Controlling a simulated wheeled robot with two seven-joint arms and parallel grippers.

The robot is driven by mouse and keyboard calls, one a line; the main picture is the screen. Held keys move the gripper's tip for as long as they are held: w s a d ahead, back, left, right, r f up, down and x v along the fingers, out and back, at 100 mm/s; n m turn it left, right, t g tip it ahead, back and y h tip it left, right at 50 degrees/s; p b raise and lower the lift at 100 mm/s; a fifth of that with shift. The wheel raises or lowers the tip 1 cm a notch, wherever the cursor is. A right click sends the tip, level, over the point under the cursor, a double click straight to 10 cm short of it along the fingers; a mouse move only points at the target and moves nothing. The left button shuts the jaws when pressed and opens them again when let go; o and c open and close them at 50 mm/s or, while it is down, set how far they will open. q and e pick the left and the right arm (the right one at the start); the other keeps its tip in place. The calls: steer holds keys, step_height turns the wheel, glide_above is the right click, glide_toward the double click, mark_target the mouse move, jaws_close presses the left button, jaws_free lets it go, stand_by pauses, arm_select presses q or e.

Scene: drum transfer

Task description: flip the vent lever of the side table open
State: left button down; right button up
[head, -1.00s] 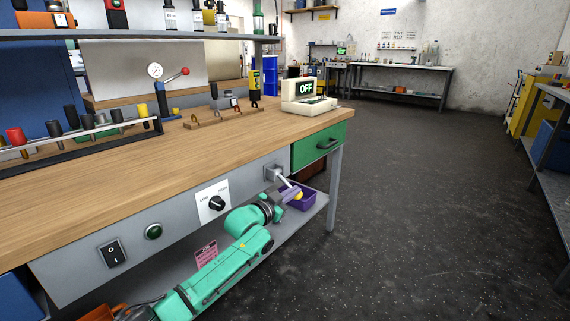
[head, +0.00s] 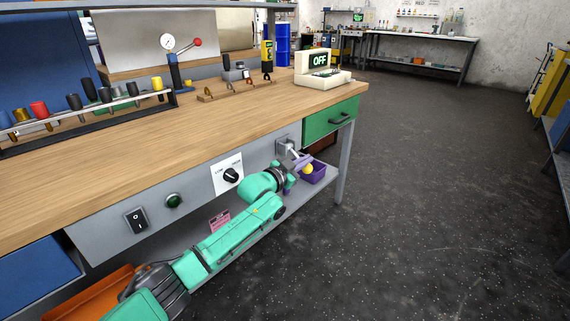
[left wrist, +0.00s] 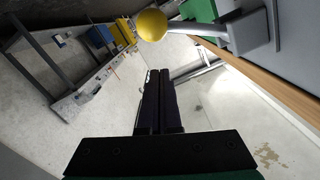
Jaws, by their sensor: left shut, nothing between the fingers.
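The vent lever has a grey base (head: 284,147) on the front panel of the side table (head: 150,207), left of the green drawer. Its short arm ends in a yellow ball knob (head: 308,168), pointing outward and down to the right in the head view. My left gripper (head: 300,163) is close beside the knob, partly hidden by its own wrist. In the left wrist view the two dark fingers (left wrist: 159,72) are shut with nothing between them. The yellow knob (left wrist: 152,25) shows beyond the fingertips, with a gap in the picture. My right gripper is not in view.
A purple bin (head: 318,174) sits on the lower shelf behind the knob. The green drawer (head: 318,123) is right of the lever. The floor to the right is clear.

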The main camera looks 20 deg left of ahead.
arm_select(q)
steer(key=p+v, duration=0.2)
steer(key=v, duration=0.8)
steer(key=shift+r+p, duration=0.3)
steer(key=shift+r, duration=0.1)
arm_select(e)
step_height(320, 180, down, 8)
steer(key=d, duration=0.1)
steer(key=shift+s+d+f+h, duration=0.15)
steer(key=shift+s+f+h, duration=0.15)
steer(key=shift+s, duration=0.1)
arm_select(q)
steer(key=shift+s+d, duration=0.15)
